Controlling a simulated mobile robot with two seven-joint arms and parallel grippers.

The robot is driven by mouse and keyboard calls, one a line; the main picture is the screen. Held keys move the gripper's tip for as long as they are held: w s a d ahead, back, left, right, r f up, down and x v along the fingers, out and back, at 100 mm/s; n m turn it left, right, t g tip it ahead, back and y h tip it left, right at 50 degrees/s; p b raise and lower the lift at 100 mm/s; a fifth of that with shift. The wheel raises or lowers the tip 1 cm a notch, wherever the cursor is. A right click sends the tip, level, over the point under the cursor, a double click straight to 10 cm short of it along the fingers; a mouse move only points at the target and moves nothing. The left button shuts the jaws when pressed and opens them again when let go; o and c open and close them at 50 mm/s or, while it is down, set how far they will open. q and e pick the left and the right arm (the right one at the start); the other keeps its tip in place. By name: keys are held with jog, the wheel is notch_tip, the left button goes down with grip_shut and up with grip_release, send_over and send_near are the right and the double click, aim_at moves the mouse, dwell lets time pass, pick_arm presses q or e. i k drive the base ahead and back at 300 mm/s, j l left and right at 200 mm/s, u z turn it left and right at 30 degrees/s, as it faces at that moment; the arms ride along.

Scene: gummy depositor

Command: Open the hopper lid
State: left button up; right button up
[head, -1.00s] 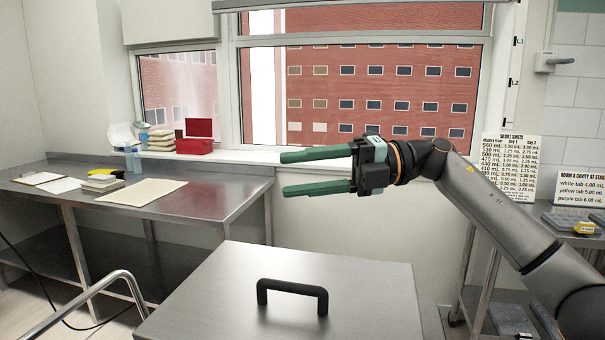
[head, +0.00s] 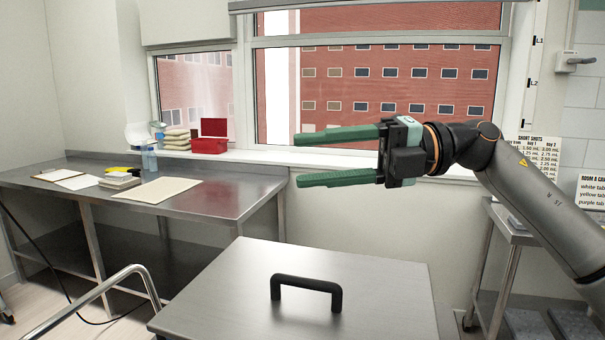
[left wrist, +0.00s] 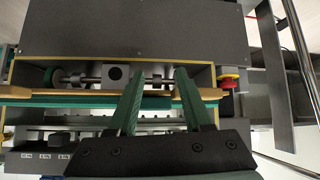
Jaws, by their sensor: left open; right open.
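The hopper lid (head: 230,300) is a flat brushed-metal top at the bottom centre of the head view, lying flat. A black bar handle (head: 307,284) stands on it. My right gripper (head: 297,160) is open and empty, its green fingers pointing left, above and beyond the lid and apart from the handle. My left gripper (left wrist: 160,75) shows only in the left wrist view. Its green fingers are apart with nothing held between them, in front of a dark machine body (left wrist: 130,30) with a shaft and a yellow-edged opening.
A steel table (head: 225,197) with a clipboard, a beige board (head: 158,190) and bottles stands at the left. A red box (head: 210,140) sits on the window sill. A curved metal rail (head: 105,290) rises left of the lid.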

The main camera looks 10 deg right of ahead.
aim_at(256, 289)
jog(key=k, duration=1)
